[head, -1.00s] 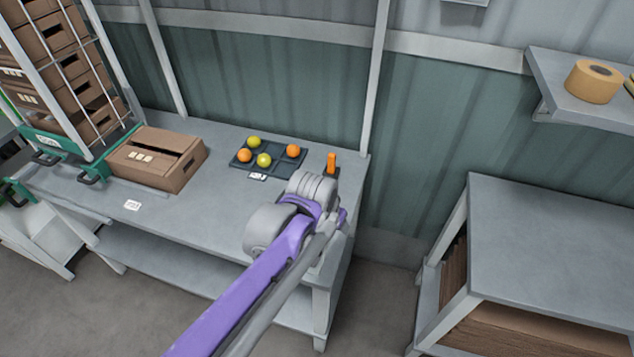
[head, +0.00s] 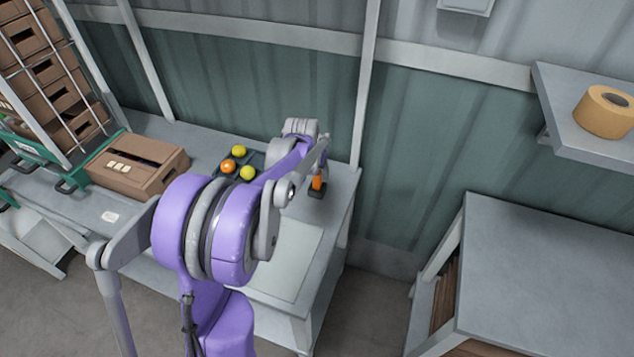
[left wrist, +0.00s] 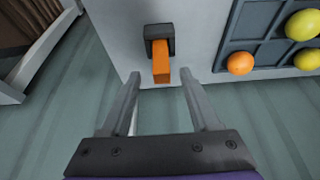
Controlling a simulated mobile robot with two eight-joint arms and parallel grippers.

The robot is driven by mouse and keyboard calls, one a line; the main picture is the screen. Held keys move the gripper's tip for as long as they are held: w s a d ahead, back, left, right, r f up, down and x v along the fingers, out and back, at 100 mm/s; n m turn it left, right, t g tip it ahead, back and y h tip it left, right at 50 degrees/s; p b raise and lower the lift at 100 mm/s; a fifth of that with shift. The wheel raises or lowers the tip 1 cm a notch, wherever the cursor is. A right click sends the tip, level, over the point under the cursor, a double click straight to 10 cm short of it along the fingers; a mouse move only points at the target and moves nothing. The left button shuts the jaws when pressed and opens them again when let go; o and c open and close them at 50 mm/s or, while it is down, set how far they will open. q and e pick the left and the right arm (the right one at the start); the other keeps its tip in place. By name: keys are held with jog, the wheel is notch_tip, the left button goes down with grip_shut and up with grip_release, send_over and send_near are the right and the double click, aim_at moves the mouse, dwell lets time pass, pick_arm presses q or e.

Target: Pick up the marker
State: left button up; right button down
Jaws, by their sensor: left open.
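The orange marker (head: 318,182) stands in a small dark holder (head: 315,193) near the right end of the grey workbench, partly behind my left arm in the head view. In the left wrist view the marker (left wrist: 161,68) sticks out of the holder (left wrist: 159,32) toward my gripper. My left gripper (left wrist: 160,75) is open, with one finger on each side of the marker's near end and a gap to both. My right gripper is not in view.
A cardboard box (head: 135,168) stands farther left on the workbench (head: 205,140). A corrugated wall (head: 290,95) rises behind. Another table (head: 560,270) and a shelf with a tape roll (head: 604,112) are at right.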

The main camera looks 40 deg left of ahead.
aim_at(316, 174)
pick_arm(q)
jog(key=x, duration=0.5)
jog(key=shift+a+f, duration=0.1)
jog(key=shift+f, duration=0.1)
jog(key=shift+r, duration=0.1)
grip_shut()
